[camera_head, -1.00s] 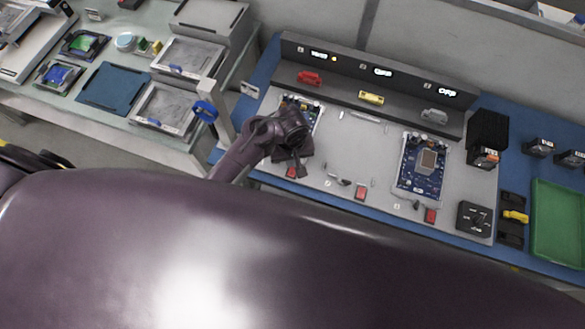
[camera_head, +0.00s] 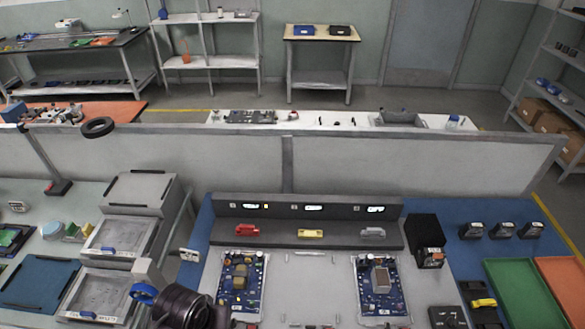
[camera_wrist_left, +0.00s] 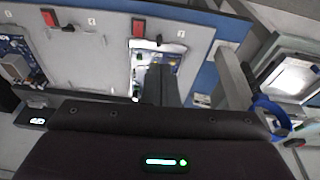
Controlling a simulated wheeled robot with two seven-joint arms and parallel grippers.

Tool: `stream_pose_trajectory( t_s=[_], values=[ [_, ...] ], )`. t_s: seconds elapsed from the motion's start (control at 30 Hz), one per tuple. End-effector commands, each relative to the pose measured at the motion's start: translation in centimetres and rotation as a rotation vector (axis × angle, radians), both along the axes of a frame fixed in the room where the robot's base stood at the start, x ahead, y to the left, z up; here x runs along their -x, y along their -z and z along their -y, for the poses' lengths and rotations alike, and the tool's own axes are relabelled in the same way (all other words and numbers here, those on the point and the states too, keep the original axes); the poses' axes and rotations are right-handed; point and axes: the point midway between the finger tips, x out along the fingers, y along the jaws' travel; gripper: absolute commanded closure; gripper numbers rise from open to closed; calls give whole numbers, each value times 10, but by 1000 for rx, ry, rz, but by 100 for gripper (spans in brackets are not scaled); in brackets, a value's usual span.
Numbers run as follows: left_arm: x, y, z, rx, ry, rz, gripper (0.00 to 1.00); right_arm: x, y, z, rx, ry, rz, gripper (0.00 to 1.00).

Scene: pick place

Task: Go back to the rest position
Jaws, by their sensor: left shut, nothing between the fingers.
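My left gripper (camera_wrist_left: 160,72) shows in the left wrist view with its dark fingers together and nothing between them. It is over the grey work panel (camera_wrist_left: 95,65), in front of a circuit board that it partly hides. In the head view, my dark purple left wrist is at the bottom edge, left of centre, by the lower left of the left circuit board (camera_head: 239,290). The fingertips cannot be made out there. My right gripper is in neither view.
A right circuit board (camera_head: 381,302) lies on the panel. Red, yellow and grey clips sit on the console (camera_head: 290,236) behind. Trays (camera_head: 112,240) and a blue-handled fixture (camera_head: 145,292) stand left. A black box (camera_head: 426,238) and a green tray (camera_head: 522,292) are right. A low wall runs behind.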

Motion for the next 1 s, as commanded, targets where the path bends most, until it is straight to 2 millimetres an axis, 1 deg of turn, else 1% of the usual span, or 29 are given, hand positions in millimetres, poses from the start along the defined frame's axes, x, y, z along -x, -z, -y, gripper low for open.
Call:
stream_pose_trajectory(
  t_s=[0.03, 0.1, 0.2, 0.4, 0.43, 0.5, 0.67, 0.77, 0.87, 0.97, 1.0],
  values=[
    [5, -9, -3, -5, 23, 12, 100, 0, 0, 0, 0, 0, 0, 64],
    [11, -22, -8, -13, 59, 30, 100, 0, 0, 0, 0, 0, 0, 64],
    [18, -37, -13, -25, 104, 51, 100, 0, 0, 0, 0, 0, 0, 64],
    [31, -65, -22, -49, 182, 86, 100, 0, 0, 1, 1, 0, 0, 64],
    [32, -65, -23, -52, 192, 88, 100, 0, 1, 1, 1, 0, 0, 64],
    [27, -43, -22, -51, 190, 79, 100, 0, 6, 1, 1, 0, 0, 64],
    [20, -4, -21, -50, 189, 68, 100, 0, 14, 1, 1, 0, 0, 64],
    [16, 25, -20, -49, 191, 59, 100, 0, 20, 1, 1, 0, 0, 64],
    [14, 59, -19, -48, 192, 47, 100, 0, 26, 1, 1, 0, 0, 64],
    [13, 100, -19, -47, 195, 35, 100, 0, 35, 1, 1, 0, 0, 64],
    [13, 119, -18, -47, 195, 29, 100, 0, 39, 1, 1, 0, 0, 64]
  ],
)
